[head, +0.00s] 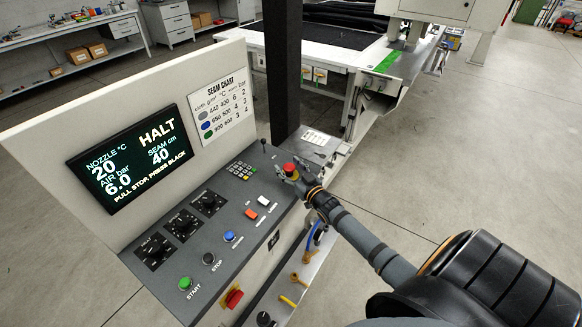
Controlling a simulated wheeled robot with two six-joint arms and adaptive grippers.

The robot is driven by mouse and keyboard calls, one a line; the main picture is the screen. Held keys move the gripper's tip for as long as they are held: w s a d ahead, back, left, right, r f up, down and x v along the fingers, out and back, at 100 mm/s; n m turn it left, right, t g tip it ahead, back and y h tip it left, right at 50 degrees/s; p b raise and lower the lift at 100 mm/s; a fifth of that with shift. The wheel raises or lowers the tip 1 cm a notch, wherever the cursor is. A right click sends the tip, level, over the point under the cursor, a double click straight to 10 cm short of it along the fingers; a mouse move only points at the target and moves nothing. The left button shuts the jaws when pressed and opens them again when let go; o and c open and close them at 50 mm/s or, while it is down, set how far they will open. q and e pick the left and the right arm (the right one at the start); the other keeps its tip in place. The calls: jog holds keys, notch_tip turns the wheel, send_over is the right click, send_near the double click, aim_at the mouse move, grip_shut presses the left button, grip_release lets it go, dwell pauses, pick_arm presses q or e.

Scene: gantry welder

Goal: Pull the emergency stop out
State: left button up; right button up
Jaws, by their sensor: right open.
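The emergency stop (289,168), a small red button with some yellow around it, sits at the far right corner of the dark sloped control panel (217,253). My right gripper (296,178) is at the button, its arm coming in from the lower right. The gripper is open. It partly hides the button's base, and I cannot tell whether the fingers touch it. The screen (128,158) reads HALT, with nozzle 20, seam 40, air 6.0 and a line about pulling the stop and pressing black. My left gripper is out of view.
The panel also carries a green START button (186,283), a black STOP button (209,258), a blue button (229,236), several dials, rocker switches and a keypad (241,170). A red rotary switch (233,298) is on the front face. A dark post (283,70) rises behind the panel.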

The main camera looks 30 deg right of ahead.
jog(key=s, duration=1.2)
